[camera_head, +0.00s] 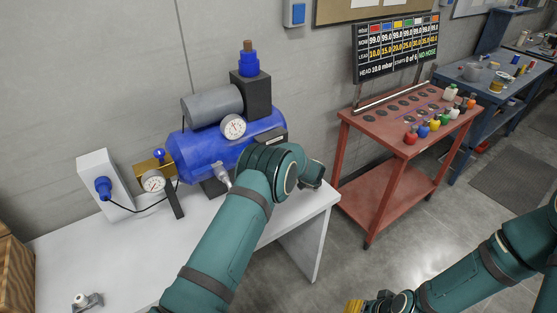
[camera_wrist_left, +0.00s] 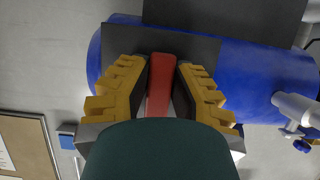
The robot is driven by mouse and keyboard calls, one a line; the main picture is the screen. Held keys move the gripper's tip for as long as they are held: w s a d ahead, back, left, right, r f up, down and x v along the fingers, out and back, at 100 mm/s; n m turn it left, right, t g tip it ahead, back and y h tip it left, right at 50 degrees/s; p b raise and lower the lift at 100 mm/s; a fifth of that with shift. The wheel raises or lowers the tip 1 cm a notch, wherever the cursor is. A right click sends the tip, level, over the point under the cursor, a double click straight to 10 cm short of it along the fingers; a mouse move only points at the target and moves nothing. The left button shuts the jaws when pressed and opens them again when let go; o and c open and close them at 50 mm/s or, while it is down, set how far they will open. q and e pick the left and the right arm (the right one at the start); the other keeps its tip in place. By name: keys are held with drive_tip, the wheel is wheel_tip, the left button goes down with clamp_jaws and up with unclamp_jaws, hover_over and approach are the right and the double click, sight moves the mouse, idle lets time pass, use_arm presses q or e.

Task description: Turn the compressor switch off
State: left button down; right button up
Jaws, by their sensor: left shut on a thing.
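The compressor (camera_head: 205,150) is a blue tank with a grey motor (camera_head: 212,105) on top, standing on a white bench. My left arm reaches over its right end and hides the switch in the head view. In the left wrist view, a red switch lever (camera_wrist_left: 160,80) stands out from a dark plate (camera_wrist_left: 190,47) on the blue tank (camera_wrist_left: 265,80). My left gripper (camera_wrist_left: 161,72) has its yellow fingers on both sides of the lever and is shut on it. Which position the switch is in cannot be told. My right gripper (camera_head: 356,306) shows only partly at the bottom edge.
The white bench (camera_head: 150,255) has free room in front of the tank. A pressure gauge (camera_head: 233,127) sits on the compressor; a regulator with another gauge (camera_head: 152,181) stands left. A red cart (camera_head: 385,140) with coloured bottles and a display board (camera_head: 395,48) are at right.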

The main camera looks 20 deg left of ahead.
use_arm(q)
drive_tip(key=c, duration=0.8)
unclamp_jaws()
drive_tip(key=shift+a, duration=0.2)
drive_tip(key=shift+d, duration=0.1)
drive_tip(key=v, duration=1.2)
drive_tip(key=shift+r, duration=0.1)
drive_tip(key=shift+w, duration=0.1)
